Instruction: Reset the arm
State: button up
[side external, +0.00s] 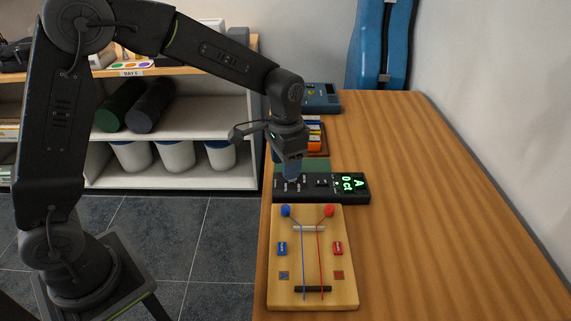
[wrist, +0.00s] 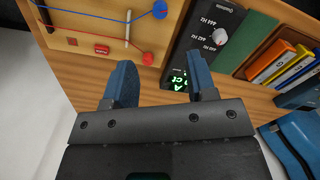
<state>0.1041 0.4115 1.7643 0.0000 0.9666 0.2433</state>
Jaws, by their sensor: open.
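My gripper (side external: 291,170) hangs from the arm over the left side of the table, just above the black device with the green lit display (side external: 320,187). In the wrist view my gripper (wrist: 164,88) has its two blue fingers spread apart with nothing between them. The black device (wrist: 186,62) lies beyond the fingertips there, with its green display partly hidden by the right finger. Whether a finger touches the device cannot be told.
A wooden board (side external: 347,292) with red and blue strings and knobs lies nearer on the table (side external: 450,210). Shelves (side external: 190,123) stand left. The table's right side is clear.

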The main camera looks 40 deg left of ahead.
jog(key=s+a+r+n+t, duration=0.2)
jog(key=s+a+r+t, duration=0.1)
jog(key=s+r, duration=0.8)
jog(key=s+a+r+n+t, duration=0.1)
jog(key=s+n+t, duration=0.1)
jog(key=s, duration=0.9)
jog(key=shift+s+a+t, duration=0.15)
jog(key=shift+a+t, duration=0.05)
jog(key=shift+t, duration=0.1)
dwell(0.6)
